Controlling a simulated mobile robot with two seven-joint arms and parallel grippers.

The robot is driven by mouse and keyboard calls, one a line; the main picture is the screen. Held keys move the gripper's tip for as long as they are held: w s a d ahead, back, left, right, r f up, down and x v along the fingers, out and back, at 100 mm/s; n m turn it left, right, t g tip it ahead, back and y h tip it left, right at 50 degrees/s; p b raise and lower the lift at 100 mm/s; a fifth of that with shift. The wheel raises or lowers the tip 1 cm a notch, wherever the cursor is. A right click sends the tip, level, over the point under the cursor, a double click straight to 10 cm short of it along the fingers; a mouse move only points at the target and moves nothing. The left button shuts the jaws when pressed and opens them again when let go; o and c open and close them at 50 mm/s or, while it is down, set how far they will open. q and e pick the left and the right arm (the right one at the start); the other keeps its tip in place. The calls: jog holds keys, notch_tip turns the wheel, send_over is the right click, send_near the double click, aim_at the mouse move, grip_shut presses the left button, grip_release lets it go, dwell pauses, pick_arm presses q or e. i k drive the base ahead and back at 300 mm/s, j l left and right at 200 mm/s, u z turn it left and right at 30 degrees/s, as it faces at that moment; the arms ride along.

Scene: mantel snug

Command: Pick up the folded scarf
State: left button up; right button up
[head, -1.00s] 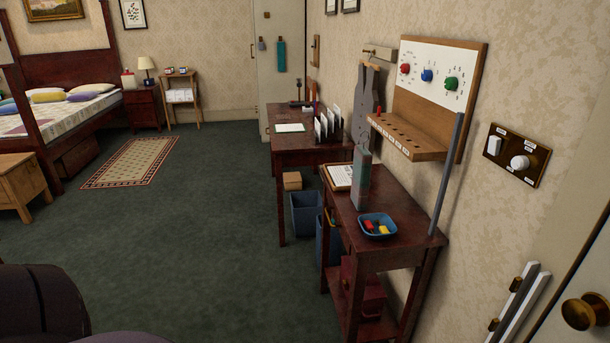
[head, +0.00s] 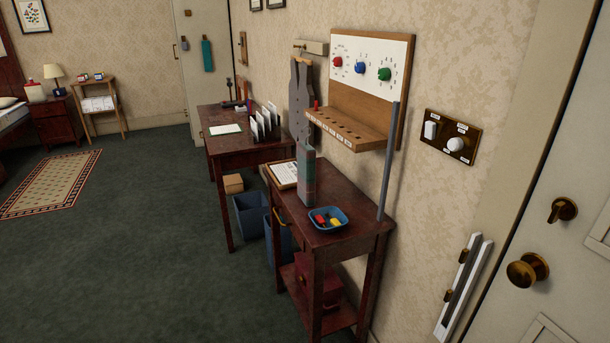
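A tall, narrow grey-green block-like thing (head: 306,178) with faint reddish lines stands upright on the near dark red side table (head: 345,240). It may be the folded scarf, but I cannot tell for sure. A teal cloth (head: 207,55) hangs on the far door, not visibly folded. Neither of my grippers is in view.
A blue tray (head: 328,219) with small coloured pieces and a white sheet (head: 283,174) share the near table. A grey rod (head: 389,160) rises at its right end. A wooden shelf panel with knobs (head: 368,90) is above. Green carpet (head: 130,265) is open at left.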

aim_at(306, 155)
jog(key=i+j+z, duration=0.15)
jog(key=i+j, duration=0.25)
jog(key=i+j+z, duration=0.15)
jog(key=i+j, duration=0.2)
jog(key=j, duration=0.15)
